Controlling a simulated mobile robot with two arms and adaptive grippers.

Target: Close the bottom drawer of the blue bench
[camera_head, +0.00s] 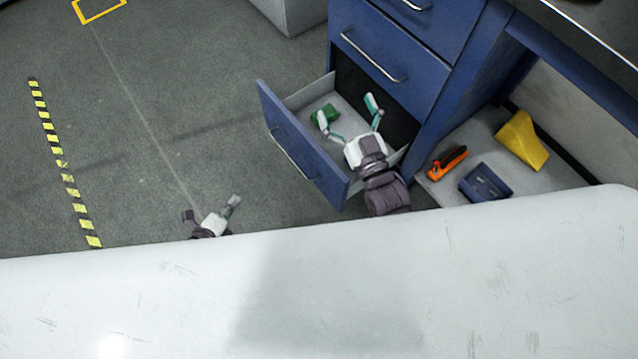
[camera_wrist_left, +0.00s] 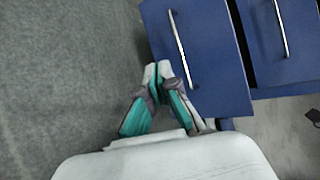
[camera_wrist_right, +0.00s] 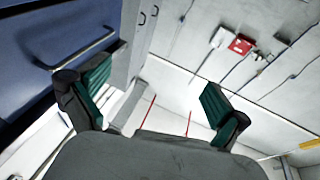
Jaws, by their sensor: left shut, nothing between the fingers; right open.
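The blue bench (camera_head: 398,40) stands at the upper right. Its bottom drawer (camera_head: 300,150) is pulled well out, with a blue front, a metal handle and a grey inside. My left gripper (camera_head: 232,204) is shut and empty, low and left of the drawer front. In the left wrist view, its closed fingertips (camera_wrist_left: 158,72) are beside a blue drawer front (camera_wrist_left: 205,60) with a handle.
The closed drawers above have handles. Under the bench top, a grey shelf (camera_head: 470,140) carries an orange-and-black tool (camera_head: 447,163), a dark blue box (camera_head: 486,184) and a yellow object (camera_head: 522,141). A pale surface (camera_head: 330,290) fills the foreground. The floor at left is clear.

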